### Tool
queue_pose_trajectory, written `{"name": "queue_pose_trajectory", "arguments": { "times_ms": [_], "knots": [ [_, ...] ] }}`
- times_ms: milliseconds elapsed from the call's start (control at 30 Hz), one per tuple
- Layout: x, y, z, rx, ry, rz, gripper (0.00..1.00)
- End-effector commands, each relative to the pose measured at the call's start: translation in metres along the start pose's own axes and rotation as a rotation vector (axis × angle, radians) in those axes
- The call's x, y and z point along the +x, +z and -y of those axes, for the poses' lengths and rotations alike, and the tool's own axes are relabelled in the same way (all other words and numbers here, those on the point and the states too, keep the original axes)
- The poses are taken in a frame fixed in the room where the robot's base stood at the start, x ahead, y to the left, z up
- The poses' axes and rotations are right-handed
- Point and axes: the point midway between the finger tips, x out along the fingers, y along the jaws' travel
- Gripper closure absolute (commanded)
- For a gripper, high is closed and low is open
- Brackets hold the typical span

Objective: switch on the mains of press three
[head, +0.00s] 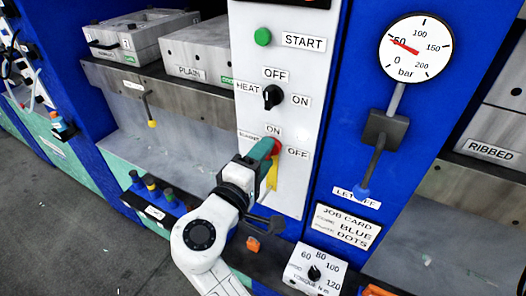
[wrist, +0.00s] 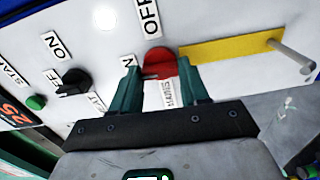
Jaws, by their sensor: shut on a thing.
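The red mains switch (head: 277,147) sits low on the white control panel (head: 268,122), with ON above it and OFF to its right. My gripper (head: 270,149) reaches it from the lower left. In the wrist view, my gripper's (wrist: 159,76) two green fingers are shut on the red switch (wrist: 160,62), one on each side. The fingers hide part of the switch and its labels, so I cannot tell which way it points. No press number shows on the panel.
A black HEAT selector (head: 272,97) and a green START button (head: 262,37) are above. A yellow strip (wrist: 225,48) lies beside the switch near a metal peg (wrist: 290,54). A blue-tipped lever (head: 372,165) hangs to the right; a torque dial (head: 314,272) stands below.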

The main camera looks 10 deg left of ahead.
Motion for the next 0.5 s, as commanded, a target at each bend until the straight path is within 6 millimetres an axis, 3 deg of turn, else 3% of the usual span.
{"name": "queue_pose_trajectory", "arguments": {
  "times_ms": [500],
  "knots": [
    [-0.0010, -0.0011, 0.0016, -0.059, -0.001, -0.004, 0.86]
  ]
}}
